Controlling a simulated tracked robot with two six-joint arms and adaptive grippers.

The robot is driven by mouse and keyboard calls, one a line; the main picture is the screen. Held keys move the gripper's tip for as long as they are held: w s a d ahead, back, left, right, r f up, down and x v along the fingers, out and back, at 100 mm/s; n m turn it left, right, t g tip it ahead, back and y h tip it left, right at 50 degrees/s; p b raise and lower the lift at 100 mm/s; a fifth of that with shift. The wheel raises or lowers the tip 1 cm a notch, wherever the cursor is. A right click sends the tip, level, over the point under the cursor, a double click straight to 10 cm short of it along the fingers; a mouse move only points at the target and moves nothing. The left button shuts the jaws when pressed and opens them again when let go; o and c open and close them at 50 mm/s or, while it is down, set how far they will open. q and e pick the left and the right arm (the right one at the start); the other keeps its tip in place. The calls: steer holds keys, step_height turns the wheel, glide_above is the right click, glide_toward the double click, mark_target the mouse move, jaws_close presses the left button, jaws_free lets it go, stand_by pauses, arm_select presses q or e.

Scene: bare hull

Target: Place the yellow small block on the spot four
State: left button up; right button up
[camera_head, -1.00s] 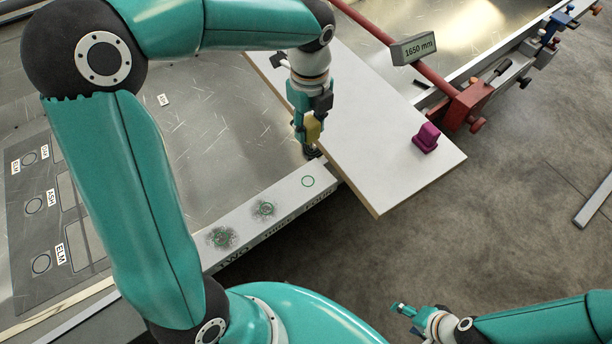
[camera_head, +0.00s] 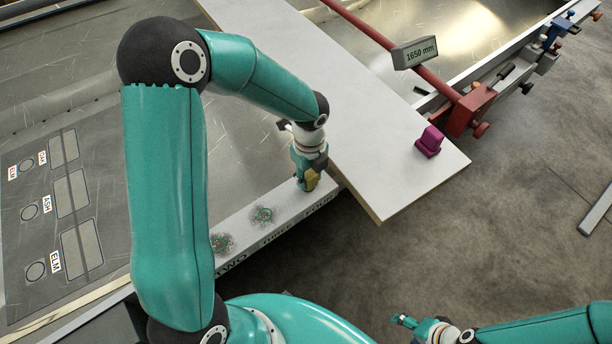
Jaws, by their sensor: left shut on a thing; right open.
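My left gripper (camera_head: 307,185) is shut on the yellow small block (camera_head: 311,181). It holds the block at the right end of the pale beam (camera_head: 240,228), beside the lettering FOUR (camera_head: 320,204). The gripper and block cover the ring of spot four. I cannot tell whether the block touches the beam. My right gripper (camera_head: 402,320) is open and empty at the bottom right, over the floor and far from the block.
A white board (camera_head: 375,140) lies just right of the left gripper, with a magenta block (camera_head: 429,142) on it. A red clamp bar (camera_head: 440,82) with a 1650 mm display (camera_head: 414,53) stands behind.

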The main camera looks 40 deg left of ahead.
arm_select(q)
steer(key=shift+f, duration=0.4)
steer(key=shift+f, duration=0.15)
steer(key=o, duration=1.2)
steer(key=shift+c, duration=0.2)
